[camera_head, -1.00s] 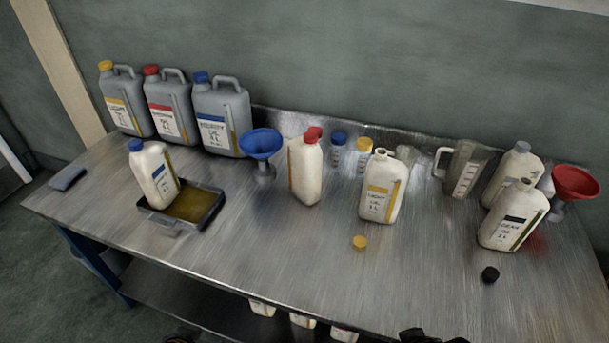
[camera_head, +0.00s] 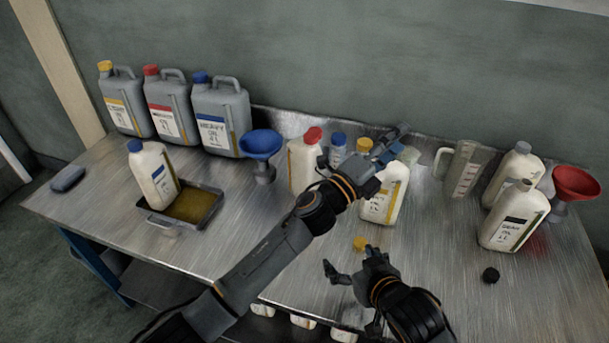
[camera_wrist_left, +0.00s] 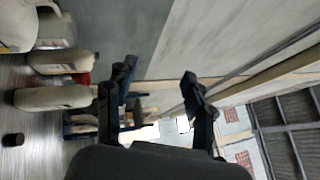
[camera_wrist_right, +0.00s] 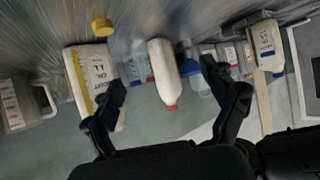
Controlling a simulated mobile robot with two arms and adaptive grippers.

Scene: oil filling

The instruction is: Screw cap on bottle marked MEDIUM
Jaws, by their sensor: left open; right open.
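A white bottle (camera_head: 302,168) with a red cap (camera_head: 312,135) on its neck stands at the middle of the table. Its label faces away, so I cannot read MEDIUM on it. In the right wrist view the same bottle (camera_wrist_right: 163,70) shows between the fingers, apart from them, with its red cap (camera_wrist_right: 171,108). My left gripper (camera_head: 393,143) is open and empty, in front of the yellow-labelled bottle (camera_head: 380,205) and partly hiding it. My right gripper (camera_head: 348,265) is open and empty near the loose yellow cap (camera_head: 360,243).
Grey cans (camera_head: 170,108) and a blue funnel (camera_head: 261,146) stand at the left. A bottle with a blue cap (camera_head: 153,172) stands in an oil tray (camera_head: 208,213). A jug (camera_head: 462,168), more bottles (camera_head: 512,218), a red funnel (camera_head: 575,183) and a black cap (camera_head: 490,275) are at the right.

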